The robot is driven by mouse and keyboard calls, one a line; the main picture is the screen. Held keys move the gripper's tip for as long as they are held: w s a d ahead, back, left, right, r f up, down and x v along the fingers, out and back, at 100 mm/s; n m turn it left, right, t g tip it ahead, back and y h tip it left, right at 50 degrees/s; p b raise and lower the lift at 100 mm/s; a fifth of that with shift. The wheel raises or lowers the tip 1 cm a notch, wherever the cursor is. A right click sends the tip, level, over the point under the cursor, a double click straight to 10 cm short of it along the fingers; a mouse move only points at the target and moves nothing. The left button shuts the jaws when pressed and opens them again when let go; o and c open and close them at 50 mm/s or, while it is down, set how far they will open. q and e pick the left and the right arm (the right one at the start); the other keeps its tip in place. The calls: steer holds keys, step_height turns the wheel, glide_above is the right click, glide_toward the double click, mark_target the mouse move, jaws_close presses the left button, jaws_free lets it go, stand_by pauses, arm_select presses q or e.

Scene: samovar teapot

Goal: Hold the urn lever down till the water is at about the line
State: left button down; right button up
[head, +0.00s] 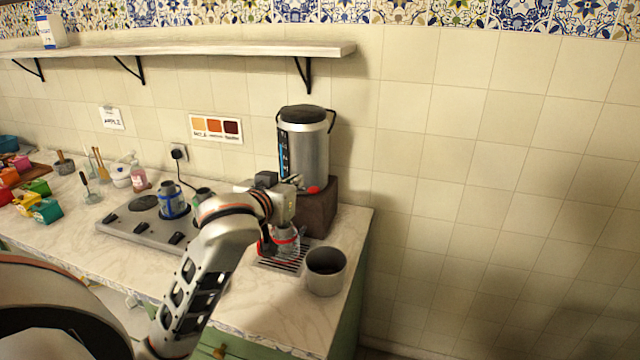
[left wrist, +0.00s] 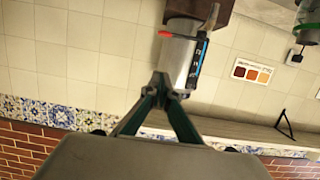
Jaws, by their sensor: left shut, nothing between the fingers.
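The steel urn (head: 313,152) with a black lid stands on a dark block at the counter's right. Its red lever (head: 313,189) shows low on its front and also in the left wrist view (left wrist: 165,34). My left gripper (head: 297,181) is shut and empty in front of the urn, close to the lever; contact cannot be told. Its fingertips meet in the left wrist view (left wrist: 162,78), overlapping the urn's body. A clear vessel (head: 287,243) with red marking stands below, partly hidden by my arm. Its water level cannot be made out. My right gripper is out of view.
A slatted drip tray (head: 269,264) lies under the vessel. A grey pot (head: 325,272) stands beside it near the counter edge. A hob (head: 140,235) with a blue-banded pot (head: 172,200) is to the left. A shelf (head: 200,49) hangs above.

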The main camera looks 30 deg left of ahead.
arm_select(q)
steer(key=w+a+f, duration=0.2)
steer(key=w+f, duration=0.4)
steer(key=w, duration=0.3)
steer(key=shift+w+f, duration=0.15)
steer(key=shift+f, duration=0.1)
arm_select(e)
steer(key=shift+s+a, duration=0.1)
arm_select(q)
steer(key=shift+a, duration=0.1)
stand_by(0.3)
